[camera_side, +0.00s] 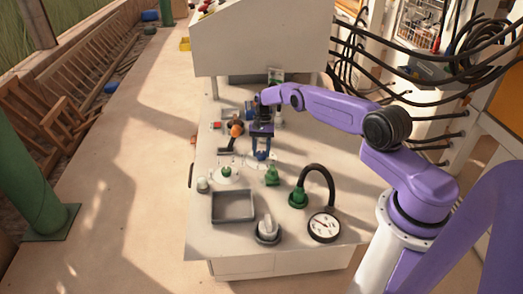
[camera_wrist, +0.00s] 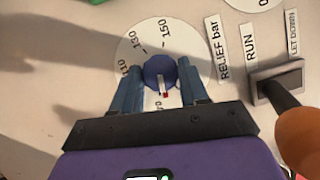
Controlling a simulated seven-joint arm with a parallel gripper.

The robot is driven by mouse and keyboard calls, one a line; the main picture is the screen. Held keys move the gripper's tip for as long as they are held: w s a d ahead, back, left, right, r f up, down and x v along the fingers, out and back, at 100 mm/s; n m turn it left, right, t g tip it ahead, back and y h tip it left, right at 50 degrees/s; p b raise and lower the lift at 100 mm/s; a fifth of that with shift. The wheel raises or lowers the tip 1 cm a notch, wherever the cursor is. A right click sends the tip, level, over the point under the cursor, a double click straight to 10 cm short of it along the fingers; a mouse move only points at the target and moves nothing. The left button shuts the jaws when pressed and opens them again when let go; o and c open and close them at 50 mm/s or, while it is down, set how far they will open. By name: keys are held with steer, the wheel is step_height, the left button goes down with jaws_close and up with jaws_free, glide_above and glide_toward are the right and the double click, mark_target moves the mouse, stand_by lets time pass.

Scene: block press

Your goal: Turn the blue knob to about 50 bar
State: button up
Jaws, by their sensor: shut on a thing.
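The blue knob (camera_wrist: 158,70) sits on a round white dial (camera_wrist: 138,45) with printed numbers; 110, 130 and 150 are readable in the wrist view. Its white pointer with a red tip (camera_wrist: 165,92) points down in the picture, towards my gripper. A number near the pointer is partly covered and I cannot read it for sure. A label (camera_wrist: 219,48) beside the dial reads "RELIEF bar". My gripper (camera_wrist: 162,80) has one finger on each side of the knob and is shut on it. In the side view my gripper (camera_side: 261,152) reaches down to the table and mostly hides the knob.
A lever with an orange ball (camera_side: 236,129) stands close left of my gripper, by labels "RUN" (camera_wrist: 252,42) and "LET DOWN" (camera_wrist: 292,32). A round gauge (camera_side: 324,226), a grey tray (camera_side: 233,219) and green fittings (camera_side: 298,196) stand nearer the front. A large pale cabinet (camera_side: 260,38) rises behind.

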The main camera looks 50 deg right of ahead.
steer(key=o, duration=1)
steer(key=shift+o, duration=0.2)
steer(key=v, duration=0.7)
steer(key=shift+r, duration=0.25)
steer(key=shift+d, duration=0.1)
